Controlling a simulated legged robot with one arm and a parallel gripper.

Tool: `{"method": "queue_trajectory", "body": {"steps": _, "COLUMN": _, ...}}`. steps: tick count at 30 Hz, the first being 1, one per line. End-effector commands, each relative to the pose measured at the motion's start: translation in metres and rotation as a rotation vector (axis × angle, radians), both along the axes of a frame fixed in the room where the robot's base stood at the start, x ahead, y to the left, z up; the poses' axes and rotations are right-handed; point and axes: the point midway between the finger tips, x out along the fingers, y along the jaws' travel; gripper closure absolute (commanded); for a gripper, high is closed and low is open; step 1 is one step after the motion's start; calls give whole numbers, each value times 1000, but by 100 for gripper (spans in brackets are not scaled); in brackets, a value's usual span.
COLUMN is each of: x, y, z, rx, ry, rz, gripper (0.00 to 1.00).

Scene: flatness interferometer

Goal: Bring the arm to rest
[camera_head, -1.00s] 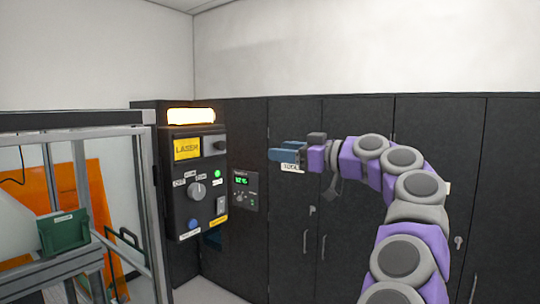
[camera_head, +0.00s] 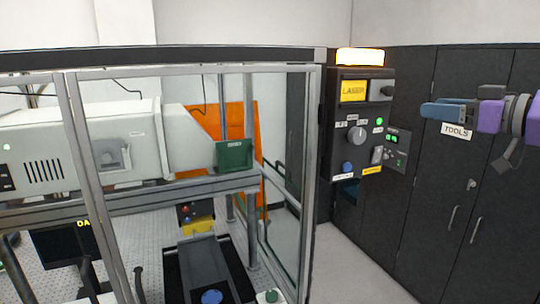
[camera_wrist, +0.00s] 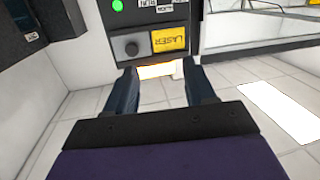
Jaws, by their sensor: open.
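My gripper (camera_head: 447,109) is at the right of the head view, stretched out to the left in front of the dark cabinets, with nothing in it. In the wrist view my gripper (camera_wrist: 163,86) shows two dark blue fingers spread apart with an empty gap. The laser control panel (camera_head: 350,150) stands left of my gripper in the head view, and its yellow label (camera_wrist: 170,40) appears upside down past the fingertips in the wrist view. My gripper appears clear of the panel. Most of my arm is outside the head view.
A framed glass enclosure (camera_head: 314,200) fills the left, holding a white instrument (camera_head: 80,145), a green block (camera_head: 234,155) and an orange sheet (camera_head: 243,120). A lit amber lamp (camera_head: 360,57) tops the panel. Dark cabinets (camera_head: 425,200) line the right. Pale floor (camera_head: 350,260) between them is clear.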

Motion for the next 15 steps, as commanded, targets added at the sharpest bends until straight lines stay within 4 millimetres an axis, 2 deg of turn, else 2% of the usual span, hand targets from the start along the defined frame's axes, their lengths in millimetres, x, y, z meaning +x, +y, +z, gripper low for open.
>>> {"method": "queue_trajectory", "body": {"steps": 1, "x": 0, "y": 28, "z": -11, "rx": 2, "ry": 43, "rz": 49, "gripper": 46}}
{"method": "queue_trajectory", "body": {"steps": 6, "x": -7, "y": 116, "z": -45, "rx": -6, "ry": 211, "rz": 167, "gripper": 46}}
{"method": "queue_trajectory", "body": {"steps": 11, "x": -27, "y": 186, "z": -91, "rx": -39, "ry": 385, "rz": 234, "gripper": 46}}
{"method": "queue_trajectory", "body": {"steps": 15, "x": -52, "y": 236, "z": -145, "rx": -87, "ry": 553, "rz": 256, "gripper": 46}}
